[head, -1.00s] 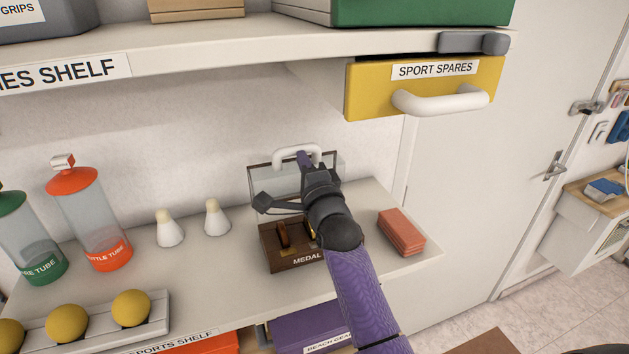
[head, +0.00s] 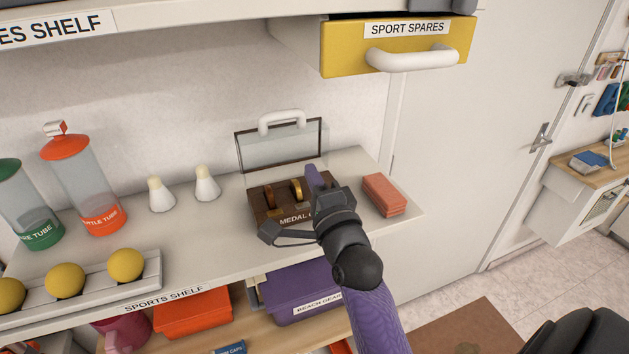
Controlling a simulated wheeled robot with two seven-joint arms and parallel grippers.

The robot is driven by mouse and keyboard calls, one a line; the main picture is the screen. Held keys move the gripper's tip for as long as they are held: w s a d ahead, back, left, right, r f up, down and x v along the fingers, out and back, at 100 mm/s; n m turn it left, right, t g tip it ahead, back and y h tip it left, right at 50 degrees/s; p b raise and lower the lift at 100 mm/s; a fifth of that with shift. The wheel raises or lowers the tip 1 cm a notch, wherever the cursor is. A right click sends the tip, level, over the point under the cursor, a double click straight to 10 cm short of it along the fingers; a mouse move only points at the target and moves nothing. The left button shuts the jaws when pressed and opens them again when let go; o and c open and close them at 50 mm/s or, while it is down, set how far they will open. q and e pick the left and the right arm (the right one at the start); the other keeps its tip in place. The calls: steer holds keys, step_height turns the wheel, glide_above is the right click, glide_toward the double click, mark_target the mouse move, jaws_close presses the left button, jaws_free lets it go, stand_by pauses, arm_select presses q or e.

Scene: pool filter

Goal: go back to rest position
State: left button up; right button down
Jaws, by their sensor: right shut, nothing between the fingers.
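My right gripper (head: 315,180) comes in on the purple arm from the bottom. It is shut and empty, in front of the right part of the medal box (head: 262,217), and hides part of its label. In this view I cannot tell whether it touches the box. The box is dark brown, with its clear lid (head: 258,152) standing raised at the back and the white lid handle (head: 282,118) on top. Two medals (head: 297,190) stand in it, apart from the gripper. My left gripper is not in view.
A pink block stack (head: 384,194) lies right of the box. Two white shuttlecocks (head: 207,184), tubes (head: 85,187) and yellow balls (head: 126,265) stand to the left. The yellow drawer (head: 397,47) juts out above. A purple bin (head: 300,290) is below the shelf.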

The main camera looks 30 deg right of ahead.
steer(key=a+f+n+g+y, duration=0.1)
steer(key=n, duration=0.1)
steer(key=s+a+f+n+g+y, duration=0.1)
steer(key=f, duration=0.1)
steer(key=s+a+f+n, duration=0.1)
steer(key=f+n, duration=0.1)
steer(key=shift+a+f+n+g+y, duration=0.1)
steer(key=shift+a+n+g+y, duration=0.2)
steer(key=shift+a+g+y, duration=0.1)
steer(key=s+a+f+n+g+y+b, duration=0.1)
steer(key=s+a+f+n+g, duration=0.3)
steer(key=s+f+n+g, duration=0.45)
steer(key=s+a+f+n+g+y, duration=0.1)
steer(key=s+a+f+n+g, duration=0.35)
steer(key=s+f+n, duration=0.55)
steer(key=s+f+m+g+b, duration=0.15)
steer(key=f+b, duration=0.35)
steer(key=f, duration=0.7)
steer(key=s+f+g+b, duration=0.1)
steer(key=s+f+b, duration=0.3)
steer(key=f, duration=0.8)
steer(key=s+d+f+b, duration=0.2)
steer(key=s+f+b, duration=0.3)
steer(key=f, duration=0.5)
steer(key=s+d+f+b, duration=0.1)
steer(key=s+f+b, duration=0.4)
steer(key=f, duration=0.5)
steer(key=shift+s+d+f+n+g, duration=0.2)
steer(key=shift+s+d+n+g, duration=0.25)
steer(key=shift+s, duration=0.75)
